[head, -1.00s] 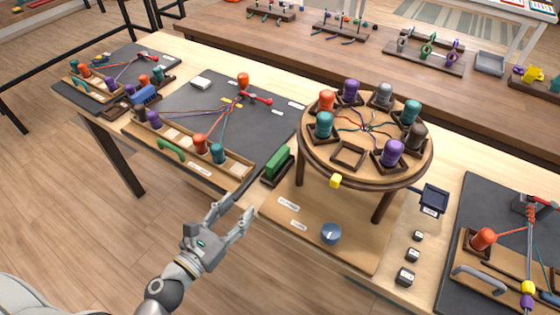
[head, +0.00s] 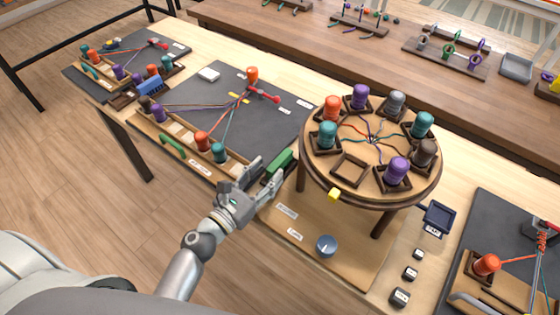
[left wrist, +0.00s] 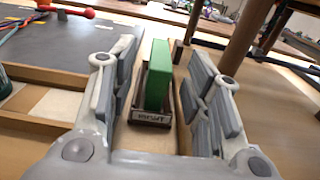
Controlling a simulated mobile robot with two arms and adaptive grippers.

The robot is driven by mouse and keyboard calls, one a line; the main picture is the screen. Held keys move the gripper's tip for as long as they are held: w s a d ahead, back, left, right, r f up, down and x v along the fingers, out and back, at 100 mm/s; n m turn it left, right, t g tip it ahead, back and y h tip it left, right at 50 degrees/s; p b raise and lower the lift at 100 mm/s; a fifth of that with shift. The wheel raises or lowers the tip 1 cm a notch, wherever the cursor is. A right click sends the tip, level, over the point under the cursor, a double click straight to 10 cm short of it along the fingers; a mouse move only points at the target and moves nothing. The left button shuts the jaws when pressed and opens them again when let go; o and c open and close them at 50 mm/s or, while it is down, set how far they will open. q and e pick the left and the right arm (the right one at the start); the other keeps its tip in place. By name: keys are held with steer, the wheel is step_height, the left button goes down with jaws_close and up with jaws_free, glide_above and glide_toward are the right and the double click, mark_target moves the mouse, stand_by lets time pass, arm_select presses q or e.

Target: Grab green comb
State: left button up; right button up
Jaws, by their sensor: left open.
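The green comb (head: 281,163) is a green block standing on edge in a small dark labelled holder (left wrist: 151,118) on the table, left of the round braiding stand. In the left wrist view the comb (left wrist: 158,76) is upright between the two fingers of my left gripper (left wrist: 163,85), with a gap on each side. My left gripper (head: 262,180) is open, and in the head view its fingers reach the near end of the comb. The comb's lower part is hidden in the holder. My right gripper is not in view.
The round braiding stand (head: 348,202) with several bobbins rises right of the comb, its leg close by. A dark mat with a bobbin tray (head: 172,147) lies to the left. A blue knob (head: 326,246) sits on the board in front.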

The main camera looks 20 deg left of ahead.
mark_target(280, 159)
arm_select(q)
steer(key=shift+w+d, duration=0.2)
steer(key=shift+w, duration=0.2)
steer(key=shift+p+x, duration=0.55)
steer(key=shift+x, duration=2.05)
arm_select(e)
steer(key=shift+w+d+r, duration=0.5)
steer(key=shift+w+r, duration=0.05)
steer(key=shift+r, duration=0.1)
arm_select(q)
jaws_close()
steer(key=shift+r, duration=0.1)
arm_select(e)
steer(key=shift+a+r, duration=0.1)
